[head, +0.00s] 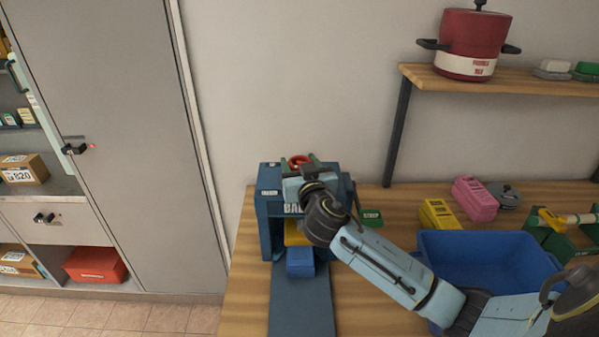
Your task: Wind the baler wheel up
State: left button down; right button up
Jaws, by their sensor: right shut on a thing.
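The blue baler (271,215) stands on the wooden table, left of its middle. Its red wheel (299,160) sits on top and is partly hidden. My right gripper (303,166) is at the wheel, shut on it, with the arm coming in from the lower right and covering much of the baler's front. The exact contact of the fingers is hidden. A yellow part (294,234) shows inside the baler above a blue block (300,262). My left gripper is out of view.
A blue bin (490,240) stands on the table at the right. Yellow (438,214) and pink (474,198) objects lie behind it. A shelf (520,84) holds a red pot (473,42). A grey cabinet (120,120) stands at the left.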

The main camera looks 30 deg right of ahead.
jog(key=n+y, duration=0.2)
jog(key=y, duration=0.1)
jog(key=shift+d+t+y+p, duration=0.1)
jog(key=shift+t+y+p, duration=0.25)
jog(key=shift+t+y, duration=0.05)
jog(key=shift+n+y+p, duration=0.7)
jog(key=shift+n+y, duration=0.6)
jog(key=shift+y, duration=0.4)
jog(key=shift+f+y, duration=0.1)
jog(key=shift+y, duration=0.2)
jog(key=o, duration=1)
jog(key=shift+c, duration=0.2)
jog(key=shift+s, duration=0.1)
jog(key=s+d+b, duration=0.1)
jog(key=s, duration=1.2)
jog(key=shift+d, duration=0.25)
jog(key=shift+s, duration=0.1)
